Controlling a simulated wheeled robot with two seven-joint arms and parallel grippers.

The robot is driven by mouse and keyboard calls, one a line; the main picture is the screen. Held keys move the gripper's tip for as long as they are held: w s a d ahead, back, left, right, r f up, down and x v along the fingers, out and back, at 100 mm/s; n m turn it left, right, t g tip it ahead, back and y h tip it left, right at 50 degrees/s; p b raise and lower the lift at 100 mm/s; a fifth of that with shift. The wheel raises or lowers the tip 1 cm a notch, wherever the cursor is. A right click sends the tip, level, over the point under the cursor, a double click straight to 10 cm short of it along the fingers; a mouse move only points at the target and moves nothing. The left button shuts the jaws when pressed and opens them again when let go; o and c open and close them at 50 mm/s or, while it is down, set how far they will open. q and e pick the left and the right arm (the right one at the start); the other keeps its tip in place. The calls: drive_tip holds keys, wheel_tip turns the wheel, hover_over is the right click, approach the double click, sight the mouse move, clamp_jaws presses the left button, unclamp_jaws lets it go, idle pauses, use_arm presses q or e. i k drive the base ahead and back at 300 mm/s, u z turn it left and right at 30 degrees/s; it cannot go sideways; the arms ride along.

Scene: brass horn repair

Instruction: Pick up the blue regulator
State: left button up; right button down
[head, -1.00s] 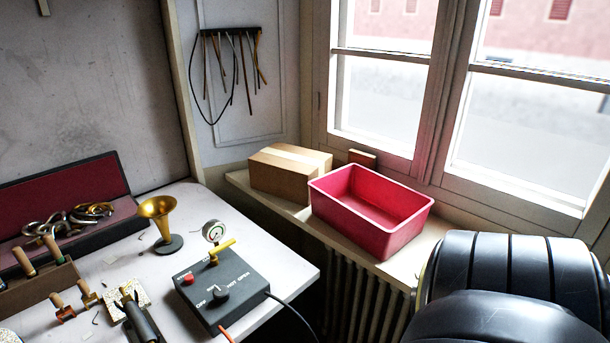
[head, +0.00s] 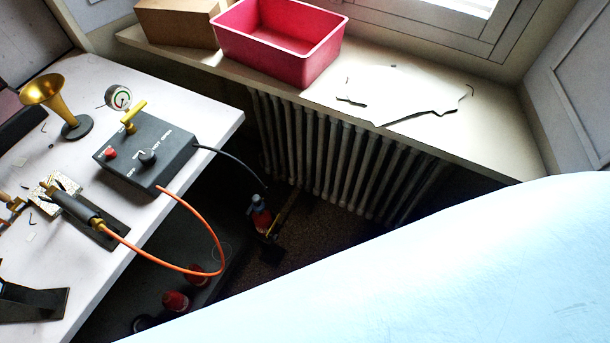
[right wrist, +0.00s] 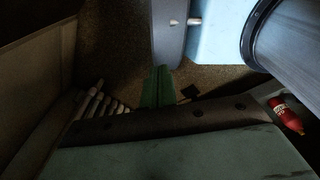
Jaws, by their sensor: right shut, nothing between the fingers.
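I cannot make out a blue regulator for certain in either view. A small red bottle with a grey-blue top (head: 260,212) stands on the dark floor beside the bench, below the radiator. A red bottle with a yellow end (right wrist: 288,114) shows at the right edge of the right wrist view; I cannot tell if it is the same one. My right gripper (right wrist: 160,70) shows in the right wrist view as two greenish fingers, shut and empty, over the brown floor. My left gripper is in neither view.
The bench (head: 95,268) holds a black control box (head: 148,155) with a gauge, a brass horn (head: 52,98) and a torch with an orange hose (head: 208,235). A radiator (head: 330,165) stands under the sill with a pink bin (head: 275,45). Red-topped items (head: 175,301) stand under the bench.

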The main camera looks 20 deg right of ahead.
sight(258, 205)
drive_tip(key=z, duration=1.3)
drive_tip(key=i, duration=0.4)
drive_tip(key=u, duration=1.95)
